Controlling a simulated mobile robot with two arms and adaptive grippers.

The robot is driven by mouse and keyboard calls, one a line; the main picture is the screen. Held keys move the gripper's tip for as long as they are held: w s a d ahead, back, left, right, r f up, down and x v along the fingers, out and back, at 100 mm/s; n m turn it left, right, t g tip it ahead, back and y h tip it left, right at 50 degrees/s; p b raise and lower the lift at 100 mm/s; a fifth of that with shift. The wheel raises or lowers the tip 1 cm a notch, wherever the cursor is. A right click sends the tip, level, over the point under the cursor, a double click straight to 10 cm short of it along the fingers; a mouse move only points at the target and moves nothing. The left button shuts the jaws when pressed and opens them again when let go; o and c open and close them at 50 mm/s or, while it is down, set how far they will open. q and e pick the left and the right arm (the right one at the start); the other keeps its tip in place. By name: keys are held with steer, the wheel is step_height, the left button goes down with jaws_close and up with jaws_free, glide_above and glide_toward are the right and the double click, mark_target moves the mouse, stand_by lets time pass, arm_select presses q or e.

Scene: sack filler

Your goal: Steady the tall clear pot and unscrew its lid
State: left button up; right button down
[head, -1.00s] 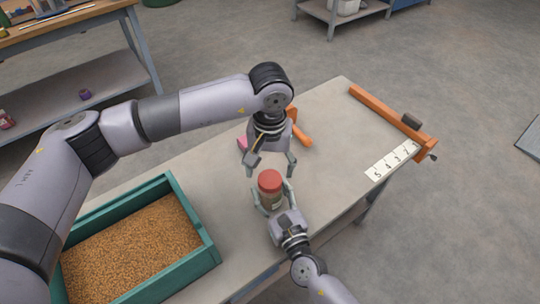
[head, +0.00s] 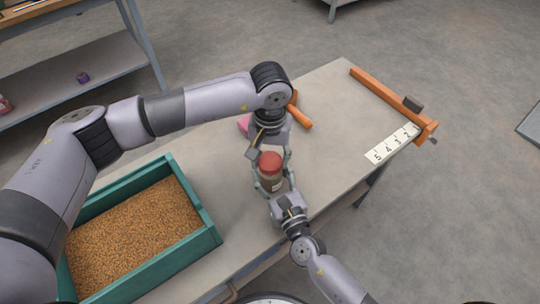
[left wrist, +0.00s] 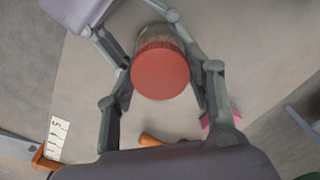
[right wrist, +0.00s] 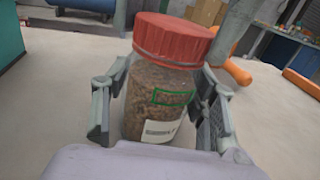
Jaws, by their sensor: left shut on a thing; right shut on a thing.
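The clear pot (head: 271,184) stands upright on the bench, with brown grain-like contents and a white label; its red lid (head: 270,161) is on top. My right gripper (right wrist: 165,98) is shut on the pot's body from the near side, a finger on each side below the lid. My left gripper (left wrist: 160,72) comes from the far side and above and is shut on the red lid (left wrist: 160,72), which sits between its fingers. The left finger contacts are partly hidden in the head view.
A green tray (head: 211,236) of grain stands on the bench to the left. An orange-handled tool (head: 299,117) and a pink object (head: 244,124) lie behind the pot. An orange rail (head: 385,92) and a numbered strip (head: 391,144) are at the right end. The bench between is clear.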

arm_select(q)
steer(key=c, duration=0.6)
steer(key=n, duration=2.9)
steer(key=shift+n, duration=0.3)
steer(key=n, duration=0.8)
steer(key=shift+r, duration=0.1)
steer(key=n, duration=0.5)
steer(key=shift+n, duration=0.4)
steer(key=shift+r, duration=0.2)
steer(key=shift+r, duration=0.95)
